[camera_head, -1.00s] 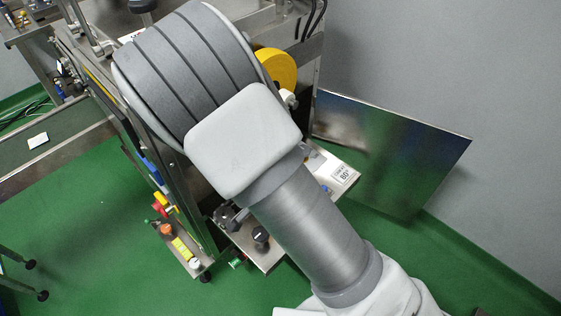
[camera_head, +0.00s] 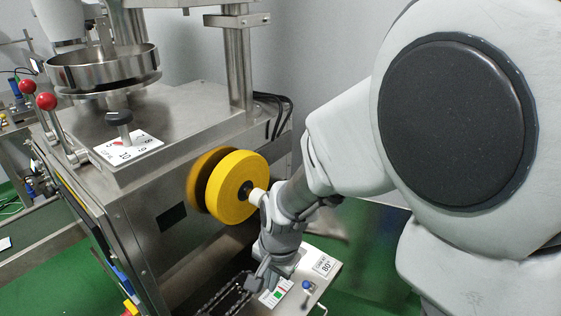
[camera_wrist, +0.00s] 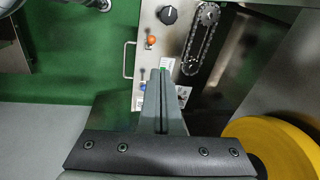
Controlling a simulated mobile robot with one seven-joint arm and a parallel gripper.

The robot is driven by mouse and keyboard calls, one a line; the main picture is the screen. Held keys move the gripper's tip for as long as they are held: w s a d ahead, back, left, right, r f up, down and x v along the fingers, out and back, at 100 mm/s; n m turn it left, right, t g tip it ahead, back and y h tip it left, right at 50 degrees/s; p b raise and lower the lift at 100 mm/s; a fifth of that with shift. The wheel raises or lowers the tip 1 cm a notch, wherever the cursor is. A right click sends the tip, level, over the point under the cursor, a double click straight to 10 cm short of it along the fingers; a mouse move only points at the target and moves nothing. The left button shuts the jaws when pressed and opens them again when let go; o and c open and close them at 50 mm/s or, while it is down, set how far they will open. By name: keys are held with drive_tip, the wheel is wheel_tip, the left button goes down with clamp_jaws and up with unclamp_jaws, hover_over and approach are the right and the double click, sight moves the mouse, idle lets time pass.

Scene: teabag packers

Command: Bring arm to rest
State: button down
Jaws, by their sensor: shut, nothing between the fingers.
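My arm fills the right of the head view and bends down to my gripper (camera_head: 260,278), which hangs in front of the packing machine (camera_head: 130,200). In the wrist view my gripper (camera_wrist: 161,75) has its two grey fingers together with nothing between them. The fingertips lie in front of a metal control panel (camera_wrist: 146,55), which also shows in the head view (camera_head: 318,285). The gap between the fingertips and the panel is hard to judge.
A yellow wheel (camera_head: 237,187) sits close beside my wrist, left of it; it also shows in the wrist view (camera_wrist: 268,145). A chain drive (camera_wrist: 202,38) and a black knob (camera_wrist: 168,15) are near the fingers. Open green floor (camera_wrist: 80,60) lies left of the panel.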

drive_tip(key=s+d+r+n+t, duration=0.1)
drive_tip(key=s+d+r+n, duration=0.15)
drive_tip(key=d+r, duration=0.3)
drive_tip(key=s+d+r+n+t+h, duration=0.1)
drive_tip(key=s+d+r+n+t, duration=0.1)
drive_tip(key=s+d+r, duration=0.4)
drive_tip(key=s+d+r+n+t, duration=0.1)
drive_tip(key=d+r+n, duration=0.1)
drive_tip(key=d+r, duration=0.45)
wheel_tip(320, 180, up, 14)
drive_tip(key=a+p, duration=0.2)
drive_tip(key=p, duration=1.1)
idle(0.5)
